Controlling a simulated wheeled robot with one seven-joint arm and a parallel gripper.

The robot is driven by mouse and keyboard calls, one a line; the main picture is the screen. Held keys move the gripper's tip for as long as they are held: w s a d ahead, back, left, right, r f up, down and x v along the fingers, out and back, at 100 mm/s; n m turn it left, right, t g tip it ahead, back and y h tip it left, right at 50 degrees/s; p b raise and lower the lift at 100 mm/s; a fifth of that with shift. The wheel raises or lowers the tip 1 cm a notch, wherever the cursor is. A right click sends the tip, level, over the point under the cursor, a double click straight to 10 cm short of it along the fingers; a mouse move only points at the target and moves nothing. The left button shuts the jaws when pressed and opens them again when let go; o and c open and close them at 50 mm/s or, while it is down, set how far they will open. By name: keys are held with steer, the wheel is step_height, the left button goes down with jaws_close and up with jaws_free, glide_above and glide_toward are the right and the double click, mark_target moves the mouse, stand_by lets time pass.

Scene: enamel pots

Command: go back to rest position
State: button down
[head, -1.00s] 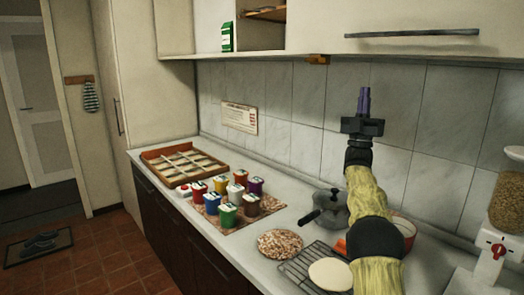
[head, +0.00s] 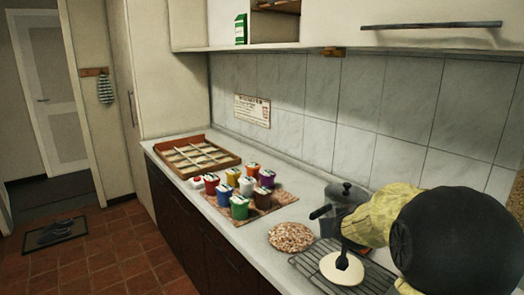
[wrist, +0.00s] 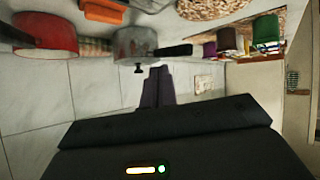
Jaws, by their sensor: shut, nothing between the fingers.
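My gripper (wrist: 154,70) shows in the wrist view with its two dark purple fingers together and nothing between them. The wrist picture is upside down, with the counter at the top. The fingertips lie just beside the grey lidded pot (wrist: 135,45) in that picture; I cannot tell how far apart they are in depth. In the head view my bent arm fills the lower right and hides most of the gripper. A small dark part overlaps the pale disc (head: 328,268) there; I cannot tell whether it is my gripper.
The grey pot (head: 347,196) stands behind my arm, near the wire rack (head: 305,262). The red pot (wrist: 42,35) is hidden in the head view. A speckled round mat (head: 290,236), several colored tubs (head: 239,207) and a divided wooden tray (head: 230,158) stand farther left. The tiled wall (head: 350,110) backs the counter.

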steer(key=s+a+f+g, duration=0.1)
steer(key=s+f, duration=0.1)
steer(key=s, duration=0.2)
steer(key=s+a+f+g, duration=0.1)
steer(key=s+f+g, duration=0.1)
steer(key=s, duration=0.3)
steer(key=s+a+f+g, duration=0.1)
steer(key=s+f, duration=0.2)
steer(key=s, duration=0.1)
steer(key=shift+s+a+f+g+y, duration=0.3)
steer(key=shift+f+y, duration=0.05)
steer(key=shift+y, duration=0.05)
steer(key=s+a+f+g, duration=0.1)
steer(key=s+f+g, duration=0.1)
steer(key=s, duration=0.5)
steer(key=s+a+f+g, duration=0.1)
steer(key=s+f+g, duration=0.15)
steer(key=s, duration=0.45)
steer(key=w+p+v, duration=0.3)
steer(key=p+v, duration=1.2)
steer(key=shift+w+d+r+p, duration=0.25)
steer(key=shift+d+r+p, duration=0.1)
steer(key=shift+r, duration=0.05)
